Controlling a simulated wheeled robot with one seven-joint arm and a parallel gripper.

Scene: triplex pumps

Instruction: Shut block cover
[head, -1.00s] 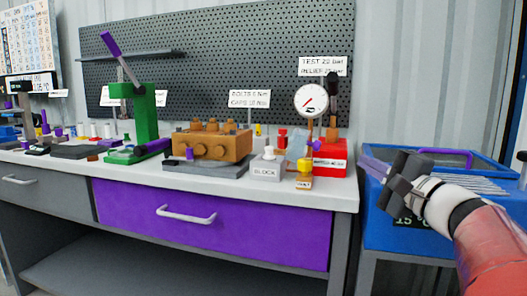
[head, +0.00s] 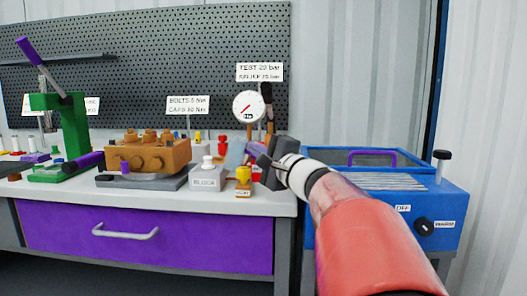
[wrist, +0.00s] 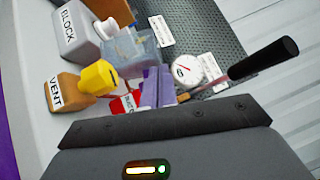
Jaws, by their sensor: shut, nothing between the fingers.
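The block cover (head: 235,155) is a clear bluish panel standing up beside the grey BLOCK unit (head: 206,178), which has a white knob on top. The knob is exposed. In the wrist view the cover (wrist: 128,48) appears as a clear bluish box shape right of the BLOCK unit (wrist: 85,32). My gripper (head: 255,149) is shut and empty, just right of the cover in the head view. Its purple fingers (wrist: 157,86) show in the wrist view, close to the cover's near edge. I cannot tell whether they touch it.
The yellow-topped VENT unit (head: 243,180) stands in front of the cover. A pressure gauge (head: 248,106) and a dark-handled lever (wrist: 262,58) stand behind. The orange pump block (head: 149,156) is to the left. A blue bin (head: 395,195) is right of the bench.

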